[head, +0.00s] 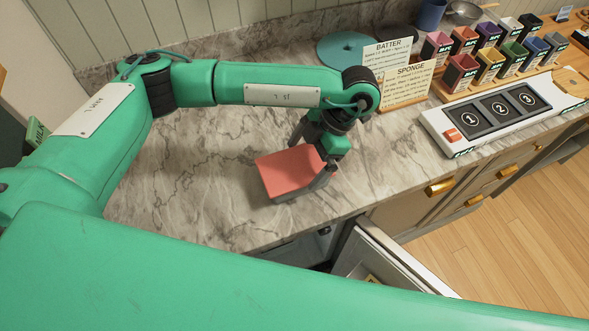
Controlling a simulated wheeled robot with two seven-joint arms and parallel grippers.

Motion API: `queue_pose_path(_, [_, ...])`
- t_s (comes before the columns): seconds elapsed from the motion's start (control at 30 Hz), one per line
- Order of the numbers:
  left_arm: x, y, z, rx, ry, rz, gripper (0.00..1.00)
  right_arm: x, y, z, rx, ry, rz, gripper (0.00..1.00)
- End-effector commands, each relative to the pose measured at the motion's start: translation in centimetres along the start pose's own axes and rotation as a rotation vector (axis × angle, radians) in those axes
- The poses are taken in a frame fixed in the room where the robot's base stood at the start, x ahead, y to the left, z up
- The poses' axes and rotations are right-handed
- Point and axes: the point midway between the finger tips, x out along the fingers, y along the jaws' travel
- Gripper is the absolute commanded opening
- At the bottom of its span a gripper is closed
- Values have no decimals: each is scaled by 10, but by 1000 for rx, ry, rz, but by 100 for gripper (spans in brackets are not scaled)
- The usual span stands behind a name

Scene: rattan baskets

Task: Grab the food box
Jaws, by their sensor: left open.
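The food box, seen as a small box with a red top and grey sides (285,174), sits on the marble counter near its front edge. My left gripper (328,166) reaches down from above at the box's right end. It is open, with its fingers close beside that end. I cannot tell whether the fingers touch the box, and the gripper hides part of its right side. My right gripper is not in view.
Recipe cards (405,82) stand behind the gripper, beside a teal disc (349,49). A numbered panel (500,115) and several coloured containers (461,72) are at the right. The counter (190,190) left of the box is clear.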

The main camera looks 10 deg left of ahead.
Motion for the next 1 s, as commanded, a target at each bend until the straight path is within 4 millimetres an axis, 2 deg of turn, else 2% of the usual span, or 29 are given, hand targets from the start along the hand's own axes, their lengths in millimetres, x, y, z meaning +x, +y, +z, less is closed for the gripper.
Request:
queue_pose_path(0.17, [7,0,-1,0,1,-2,100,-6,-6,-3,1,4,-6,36])
queue_pose_path(0.37, [30,2,-3,-1,3,-2,100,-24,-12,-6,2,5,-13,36])
queue_pose_path(0.53, [51,2,-1,-1,2,-2,100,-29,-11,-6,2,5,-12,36])
queue_pose_path(0.8, [54,3,0,-1,0,1,100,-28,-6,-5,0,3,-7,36])
queue_pose_path(1.0, [54,3,0,-1,0,0,61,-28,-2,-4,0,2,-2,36])
